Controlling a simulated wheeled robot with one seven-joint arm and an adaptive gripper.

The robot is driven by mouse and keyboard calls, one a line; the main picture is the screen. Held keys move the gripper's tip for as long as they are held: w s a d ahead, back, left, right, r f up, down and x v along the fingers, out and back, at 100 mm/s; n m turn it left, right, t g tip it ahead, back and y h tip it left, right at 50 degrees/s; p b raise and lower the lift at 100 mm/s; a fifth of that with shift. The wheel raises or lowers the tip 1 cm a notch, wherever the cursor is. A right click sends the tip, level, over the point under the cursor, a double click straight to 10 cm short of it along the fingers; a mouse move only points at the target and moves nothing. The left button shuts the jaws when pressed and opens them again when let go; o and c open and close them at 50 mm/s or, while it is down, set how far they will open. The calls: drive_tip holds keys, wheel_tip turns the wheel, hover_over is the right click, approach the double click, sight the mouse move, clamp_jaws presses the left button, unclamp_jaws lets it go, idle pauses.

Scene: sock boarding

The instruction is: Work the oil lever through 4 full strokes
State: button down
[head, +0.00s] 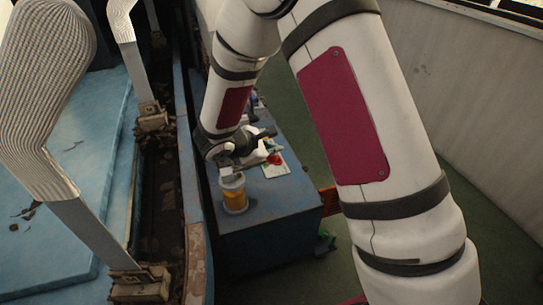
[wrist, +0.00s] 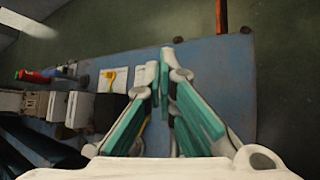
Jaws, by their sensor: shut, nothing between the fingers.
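The oil lever is not clearly identifiable in either view. A clear jar of amber oil (head: 235,197) with a pale top stands on the blue cabinet (head: 265,225) in the head view. My gripper (wrist: 165,75) is low over the blue top, its pale, green-sided fingers closed together at the tips with nothing held. In the head view my dark wrist hides part of the area just behind the jar. A thin yellow strip (wrist: 146,128) shows beside the fingers in the wrist view; I cannot tell what it belongs to.
A white card (wrist: 116,78) with a yellow piece and a red object (wrist: 33,77) lie left in the wrist view. In the head view, striped socks on boards (head: 45,95) stand left along a rail. The blue top right of my fingers is mostly clear.

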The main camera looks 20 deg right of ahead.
sight(273, 159)
drive_tip(key=shift+d+f+b, duration=0.15)
drive_tip(key=shift+f+b, duration=0.95)
drive_tip(key=shift+d+f+b, duration=0.1)
drive_tip(key=shift+f+b, duration=0.95)
idle(2.0)
idle(0.5)
drive_tip(key=shift+a+r+p, duration=0.2)
drive_tip(key=shift+r+p, duration=0.7)
drive_tip(key=shift+r, duration=0.45)
drive_tip(key=shift+a+r+p, duration=0.15)
drive_tip(key=shift+r+p, duration=0.7)
drive_tip(key=shift+r, duration=0.5)
drive_tip(key=shift+a+r+p, duration=0.15)
drive_tip(key=shift+r+p, duration=0.7)
drive_tip(key=shift+r, duration=0.4)
drive_tip(key=shift+a+r+p, duration=0.15)
drive_tip(key=shift+r+p, duration=0.65)
drive_tip(key=shift+r, duration=0.45)
